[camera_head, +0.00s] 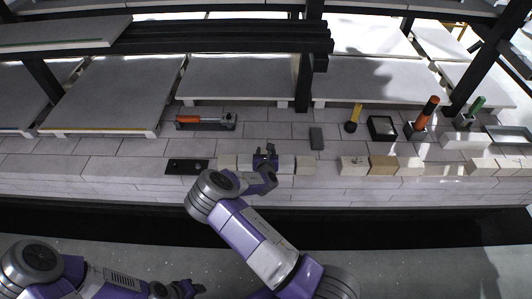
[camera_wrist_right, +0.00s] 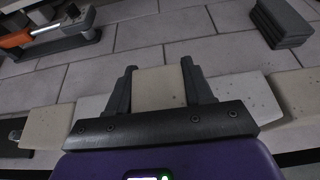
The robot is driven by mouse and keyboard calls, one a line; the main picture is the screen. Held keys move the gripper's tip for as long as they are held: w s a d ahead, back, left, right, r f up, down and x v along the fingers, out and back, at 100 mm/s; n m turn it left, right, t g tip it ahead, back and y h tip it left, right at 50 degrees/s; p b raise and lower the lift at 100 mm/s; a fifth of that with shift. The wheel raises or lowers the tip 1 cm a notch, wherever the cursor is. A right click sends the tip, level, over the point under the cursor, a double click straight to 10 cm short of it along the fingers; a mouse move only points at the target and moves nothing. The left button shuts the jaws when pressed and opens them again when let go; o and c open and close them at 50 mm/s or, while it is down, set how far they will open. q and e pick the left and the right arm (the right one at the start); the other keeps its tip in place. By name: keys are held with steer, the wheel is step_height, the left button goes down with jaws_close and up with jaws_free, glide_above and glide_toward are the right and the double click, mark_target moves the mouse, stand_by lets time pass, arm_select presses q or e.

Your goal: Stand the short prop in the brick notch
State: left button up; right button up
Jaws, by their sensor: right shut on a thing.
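A pale beige block, which looks like the short prop (camera_wrist_right: 158,88), sits between the two fingers of my right gripper (camera_wrist_right: 160,82), which is shut on it. In the head view my right gripper (camera_head: 266,158) is over the front row of bricks, and the arm hides part of the row. The held block lines up with pale bricks on both sides, a white one (camera_wrist_right: 90,106) at left and a speckled one (camera_wrist_right: 242,95) at right; whether it rests on the ledge is hidden. My left gripper (camera_head: 185,288) is low at the bottom edge, its jaws unclear.
A dark plate with holes (camera_head: 187,167) lies left of the row. An orange-handled tool (camera_head: 205,121) and a stack of dark grey slabs (camera_head: 316,138) lie behind. More bricks (camera_head: 382,165), a yellow-handled tool (camera_head: 354,117) and a black box (camera_head: 382,128) are at right.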

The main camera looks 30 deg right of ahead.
steer(key=o, duration=1.2)
steer(key=shift+c, duration=0.2)
steer(key=p+v, duration=0.3)
steer(key=v, duration=0.5)
steer(key=shift+p, duration=0.35)
stand_by(0.6)
steer(key=p+v, duration=0.2)
steer(key=v, duration=0.5)
steer(key=shift+s, duration=0.3)
steer(key=shift+r, duration=0.1)
